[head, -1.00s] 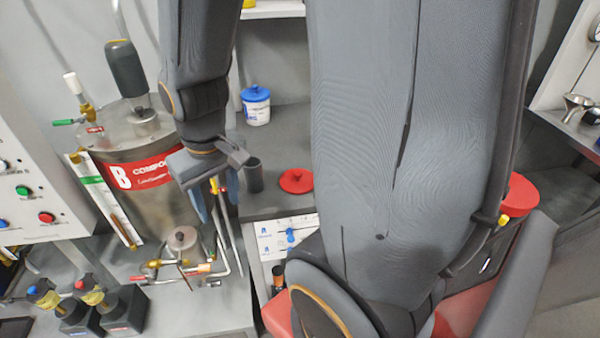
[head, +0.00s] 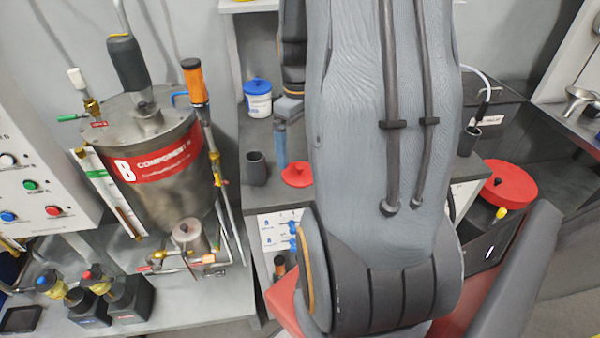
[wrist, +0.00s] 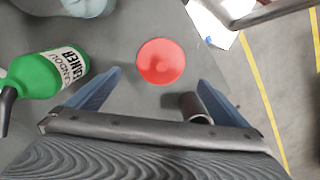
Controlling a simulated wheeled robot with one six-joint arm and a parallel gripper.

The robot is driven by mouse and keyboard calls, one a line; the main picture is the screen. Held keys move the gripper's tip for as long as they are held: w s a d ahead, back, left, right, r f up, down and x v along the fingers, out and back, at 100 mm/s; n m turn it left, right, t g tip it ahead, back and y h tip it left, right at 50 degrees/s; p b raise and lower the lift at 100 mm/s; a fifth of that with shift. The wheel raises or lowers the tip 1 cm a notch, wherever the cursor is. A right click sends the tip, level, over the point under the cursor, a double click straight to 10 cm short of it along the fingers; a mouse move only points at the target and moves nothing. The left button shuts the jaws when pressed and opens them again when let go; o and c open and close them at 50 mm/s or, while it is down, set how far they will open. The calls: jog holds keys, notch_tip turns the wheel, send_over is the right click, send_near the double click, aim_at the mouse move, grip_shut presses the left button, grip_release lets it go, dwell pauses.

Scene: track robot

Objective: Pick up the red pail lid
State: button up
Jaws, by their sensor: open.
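The red pail lid (head: 297,174) is a flat red disc with a small knob, lying on the grey counter in the head view. It also shows in the wrist view (wrist: 160,60), whole and uncovered, just beyond my fingertips and roughly centred between them. My gripper (wrist: 160,80) is open, with its two blue fingers spread wide and nothing held. In the head view one blue finger (head: 281,145) shows just left of and behind the lid.
A dark cup (head: 255,168) stands left of the lid and shows near my right finger in the wrist view (wrist: 194,107). A blue-lidded white pail (head: 258,100) stands behind. A green cleaner bottle (wrist: 48,74) is at left. Another red lid (head: 509,184) is at right.

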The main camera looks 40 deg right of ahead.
aim_at(299, 166)
jog(key=f, duration=0.2)
jog(key=f+p, duration=0.1)
jog(key=f, duration=0.1)
jog(key=f+p, duration=0.1)
jog(key=shift+s+f, duration=0.3)
jog(key=shift+f, duration=0.85)
jog(key=c, duration=1.1)
jog(key=shift+w+r, duration=0.1)
